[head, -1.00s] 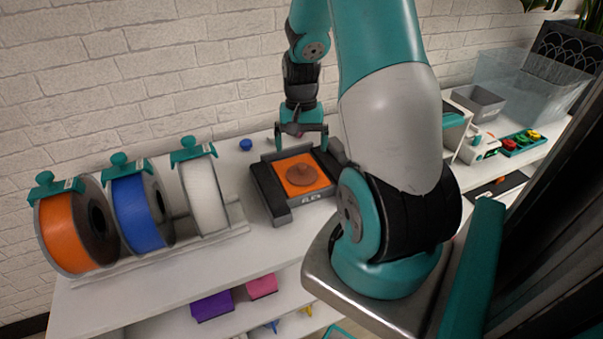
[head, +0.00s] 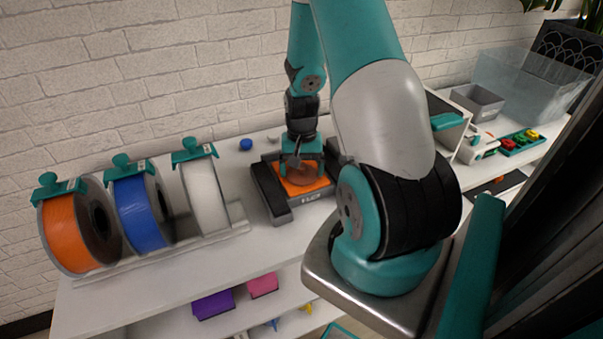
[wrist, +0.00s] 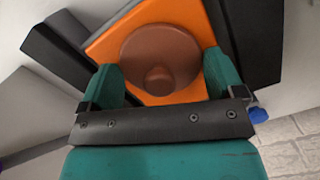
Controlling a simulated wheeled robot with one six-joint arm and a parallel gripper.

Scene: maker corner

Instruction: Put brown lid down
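The brown lid (head: 303,174), round with a small knob, lies flat on the orange plate (head: 321,184) in a dark frame (head: 276,203) on the white bench. In the wrist view the lid (wrist: 160,50) shows knob toward me, with the orange plate (wrist: 105,43) around it. My gripper (head: 302,168) is low over the plate. Its teal fingers are wide apart in the wrist view (wrist: 165,78), one on each side of the lid, close to its rim. Whether they touch the rim I cannot tell. Part of the lid is hidden by the gripper in the head view.
Orange (head: 66,235), blue (head: 139,213) and white (head: 203,195) spools stand left of the frame. A small blue object (head: 246,144) lies behind it. A grey bin (head: 478,101), a clear box (head: 530,82) and a green tray (head: 522,142) are at the right.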

